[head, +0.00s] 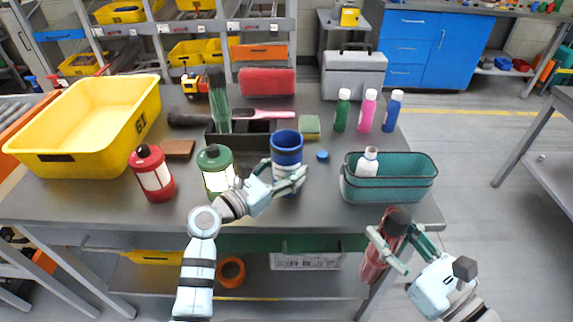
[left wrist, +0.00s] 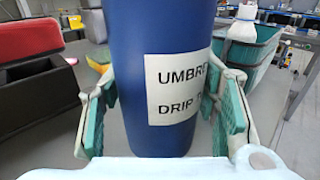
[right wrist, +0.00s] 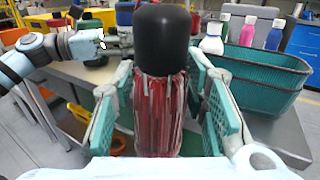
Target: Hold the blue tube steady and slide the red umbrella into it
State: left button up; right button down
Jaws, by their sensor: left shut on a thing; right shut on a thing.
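The blue tube (head: 286,146) stands upright on the table in the head view. In the left wrist view the tube (left wrist: 160,45) fills the middle and bears a white label. My left gripper (head: 290,183) is shut around its lower part, a finger on each side. The red umbrella (head: 376,258), with a dark handle on top, is off the table's front right edge. My right gripper (head: 392,250) is shut on it. In the right wrist view the folded red umbrella (right wrist: 158,115) is near upright between the fingers. Its lower end is hidden there.
A teal basket (head: 390,190) with a white bottle stands right of the tube. Green, pink and blue bottles stand behind it. Red and green lanterns, a yellow bin (head: 95,115) and a dark box (head: 240,143) lie to the left. A small blue cap (head: 322,156) lies near the tube.

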pick_arm(q)
jog(key=shift+f, duration=0.8)
jog(key=shift+f+b, duration=0.1)
jog(key=shift+b, duration=0.25)
jog(key=shift+f, duration=0.3)
jog(key=o, duration=1.1)
jog(key=shift+r, duration=0.1)
jog(key=shift+c, duration=0.2)
jog(key=shift+c, duration=0.3)
jog(key=c, duration=1)
